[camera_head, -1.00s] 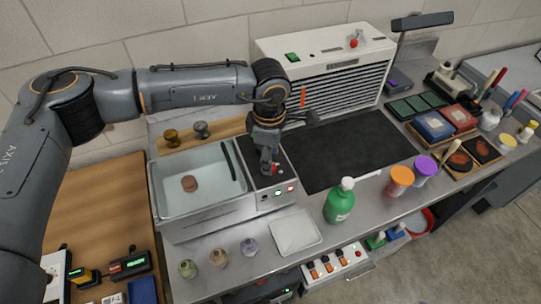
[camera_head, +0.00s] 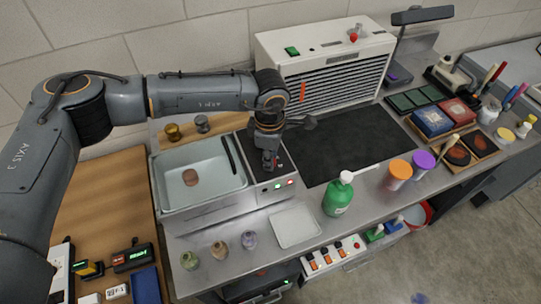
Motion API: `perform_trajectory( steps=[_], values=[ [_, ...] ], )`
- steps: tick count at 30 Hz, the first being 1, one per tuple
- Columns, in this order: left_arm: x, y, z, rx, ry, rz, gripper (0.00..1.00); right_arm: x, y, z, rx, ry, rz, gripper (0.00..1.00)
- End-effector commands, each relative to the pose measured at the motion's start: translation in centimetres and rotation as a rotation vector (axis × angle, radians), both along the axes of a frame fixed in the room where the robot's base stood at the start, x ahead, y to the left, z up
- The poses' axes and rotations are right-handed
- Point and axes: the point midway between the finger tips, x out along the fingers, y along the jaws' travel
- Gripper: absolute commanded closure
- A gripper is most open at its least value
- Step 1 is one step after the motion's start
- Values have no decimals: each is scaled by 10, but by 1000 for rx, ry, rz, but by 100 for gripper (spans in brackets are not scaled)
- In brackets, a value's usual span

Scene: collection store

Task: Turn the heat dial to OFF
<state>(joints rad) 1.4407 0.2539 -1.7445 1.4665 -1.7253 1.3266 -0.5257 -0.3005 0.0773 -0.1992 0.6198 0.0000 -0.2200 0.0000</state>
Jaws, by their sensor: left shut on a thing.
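A metal bath unit (camera_head: 212,193) with a water-filled basin stands on the steel bench at centre left. Its dark control top (camera_head: 284,167) is on the right side of the basin, with small red and green lights on the front panel. My left gripper (camera_head: 269,165) points down onto this control top, its fingers shut at the place of a small knob. The fingers hide the heat dial, so its pointer and markings cannot be read. My right gripper is not in view.
A white vented box (camera_head: 322,50) stands behind a black mat (camera_head: 360,145). A green bottle (camera_head: 338,195), a white tray (camera_head: 295,227) and several small jars are in front. Orange and purple-lidded jars stand to the right.

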Motion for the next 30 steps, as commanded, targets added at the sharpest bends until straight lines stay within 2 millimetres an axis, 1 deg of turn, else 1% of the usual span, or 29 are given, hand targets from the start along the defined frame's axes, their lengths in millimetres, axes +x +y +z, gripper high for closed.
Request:
perform_trajectory(
  steps=[5, 8, 14, 24, 30],
  values=[
    [0, 0, -2, -1, -2, 35, 100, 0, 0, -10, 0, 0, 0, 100],
    [1, -1, -4, -2, -2, 79, 100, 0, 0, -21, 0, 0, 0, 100],
    [1, -1, -7, -3, -4, 221, 100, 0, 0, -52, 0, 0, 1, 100],
    [1, -2, -7, -4, -3, 542, 100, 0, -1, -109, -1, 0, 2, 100],
    [1, -2, -6, -3, -3, 720, 100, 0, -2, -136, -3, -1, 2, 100]
  ],
)
